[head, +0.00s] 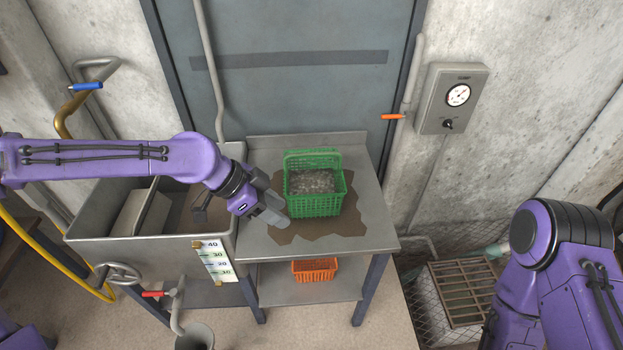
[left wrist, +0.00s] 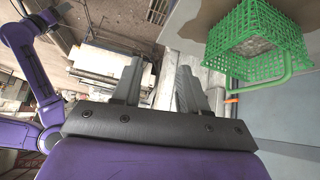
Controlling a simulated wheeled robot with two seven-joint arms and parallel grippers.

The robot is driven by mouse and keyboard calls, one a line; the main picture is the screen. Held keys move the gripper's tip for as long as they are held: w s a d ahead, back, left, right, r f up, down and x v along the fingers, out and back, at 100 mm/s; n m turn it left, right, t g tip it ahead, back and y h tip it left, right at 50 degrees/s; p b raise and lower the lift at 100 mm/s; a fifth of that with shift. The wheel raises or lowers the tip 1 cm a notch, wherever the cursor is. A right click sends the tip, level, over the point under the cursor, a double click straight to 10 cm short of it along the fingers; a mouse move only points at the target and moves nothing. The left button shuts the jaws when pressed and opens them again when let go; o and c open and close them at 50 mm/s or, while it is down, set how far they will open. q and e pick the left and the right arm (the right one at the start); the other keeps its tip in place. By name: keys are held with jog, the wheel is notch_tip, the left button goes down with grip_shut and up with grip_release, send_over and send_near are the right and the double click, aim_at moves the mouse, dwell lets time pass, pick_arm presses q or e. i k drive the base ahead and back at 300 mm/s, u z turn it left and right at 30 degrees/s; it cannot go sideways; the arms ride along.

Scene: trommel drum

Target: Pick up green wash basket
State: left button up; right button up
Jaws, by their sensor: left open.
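The green wash basket (head: 316,203) stands upright on the steel bench (head: 262,243), holding a grey, gravel-like load. Its handle rises at the back. In the left wrist view the basket (left wrist: 240,65) is at the upper right, outside the space between the fingers. My left gripper (head: 272,218) is open and empty, just left of the basket's front left corner; I cannot tell whether it touches. In the left wrist view its fingers (left wrist: 158,82) show apart with nothing between them. My right arm shows at the lower right of the head view, but its gripper is out of view.
A steel sink (head: 165,245) adjoins the bench on the left. A brown wet patch (head: 345,223) lies around the basket. An orange basket (head: 314,270) sits on the lower shelf. A gauge box (head: 451,98) hangs on the wall at right. The bench's front right is clear.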

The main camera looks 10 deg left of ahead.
aim_at(314, 184)
jog(key=i, duration=0.9)
